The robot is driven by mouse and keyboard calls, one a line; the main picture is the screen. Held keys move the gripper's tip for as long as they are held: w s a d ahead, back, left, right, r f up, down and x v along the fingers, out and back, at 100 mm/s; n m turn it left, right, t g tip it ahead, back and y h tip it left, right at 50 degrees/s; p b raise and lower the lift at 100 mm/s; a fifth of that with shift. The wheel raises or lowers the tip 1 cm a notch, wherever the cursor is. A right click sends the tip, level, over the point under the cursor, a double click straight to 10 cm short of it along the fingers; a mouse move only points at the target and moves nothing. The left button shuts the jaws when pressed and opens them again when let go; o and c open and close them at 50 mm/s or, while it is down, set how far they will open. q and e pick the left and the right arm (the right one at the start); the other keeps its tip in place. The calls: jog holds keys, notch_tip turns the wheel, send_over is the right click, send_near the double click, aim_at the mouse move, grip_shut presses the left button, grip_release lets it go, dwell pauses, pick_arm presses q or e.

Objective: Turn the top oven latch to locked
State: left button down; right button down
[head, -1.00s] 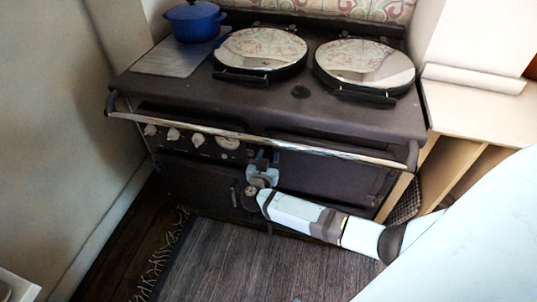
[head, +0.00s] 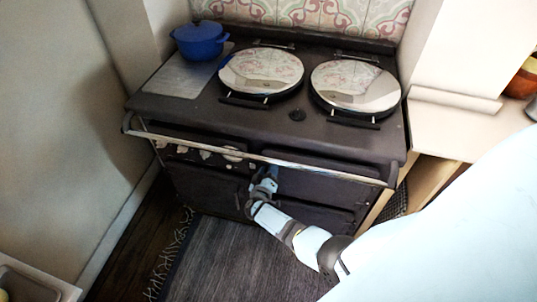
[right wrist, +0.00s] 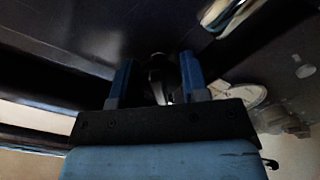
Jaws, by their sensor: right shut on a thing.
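The dark range cooker (head: 225,115) stands against the tiled wall, with its oven doors in front. My right gripper (head: 270,176) is at the oven front, below the chrome rail, beside the upper right oven door (head: 310,186). In the right wrist view its two blue fingers (right wrist: 157,80) are shut on a small dark latch handle (right wrist: 157,68). The gripper hides the latch in the head view, and its exact angle is hard to tell in the dark wrist view. My left gripper is not in view.
A chrome rail (head: 255,156) runs across the front, just above my right gripper. Knobs and a dial (head: 232,154) sit to the left. A blue pot (head: 200,41) and two lidded hotplates are on top. A grey rug (head: 235,255) covers the floor in front.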

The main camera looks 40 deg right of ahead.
jog(key=n+p, duration=0.1)
jog(key=n, duration=0.3)
jog(key=shift+w+r+n+p, duration=0.1)
jog(key=shift+r+n+p, duration=0.05)
jog(key=shift+n+p, duration=0.2)
jog(key=n, duration=0.3)
jog(key=shift+p, duration=0.3)
jog(key=shift+n, duration=0.75)
jog(key=c, duration=0.7)
grip_release()
jog(key=shift+w, duration=0.1)
jog(key=shift+o, duration=0.4)
jog(key=shift+s, duration=0.2)
